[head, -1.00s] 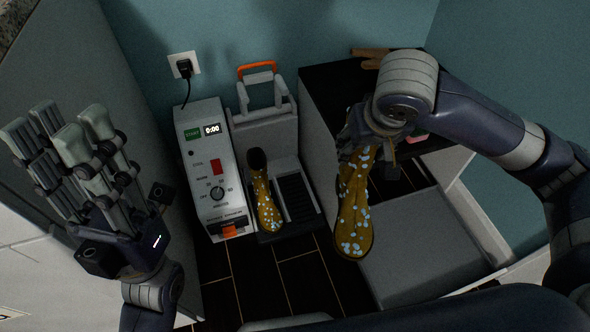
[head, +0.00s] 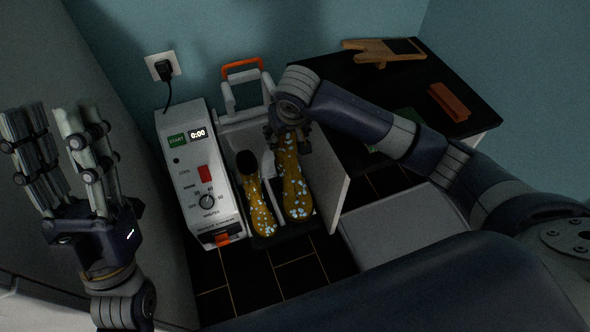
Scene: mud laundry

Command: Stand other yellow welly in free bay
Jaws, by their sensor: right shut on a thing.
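In the head view, one yellow welly with pale spots (head: 260,205) stands in the left bay of the boot dryer (head: 228,130). The other yellow welly (head: 295,190) is at the right bay, beside the first one, its toe toward me. My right gripper (head: 288,138) is shut on the top of its shaft, and the arm reaches in from the right. I cannot tell whether its sole touches the bay floor. My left gripper (head: 55,150) is raised at the far left, empty, with its fingers spread apart.
The dryer's control box (head: 205,180) reads 0:00, and its plug sits in a wall socket (head: 165,67). A dark-topped bench (head: 385,85) on the right holds a wooden boot jack (head: 378,52) and an orange-brown block (head: 449,102). A grey tray (head: 405,225) lies on the dark tiled floor.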

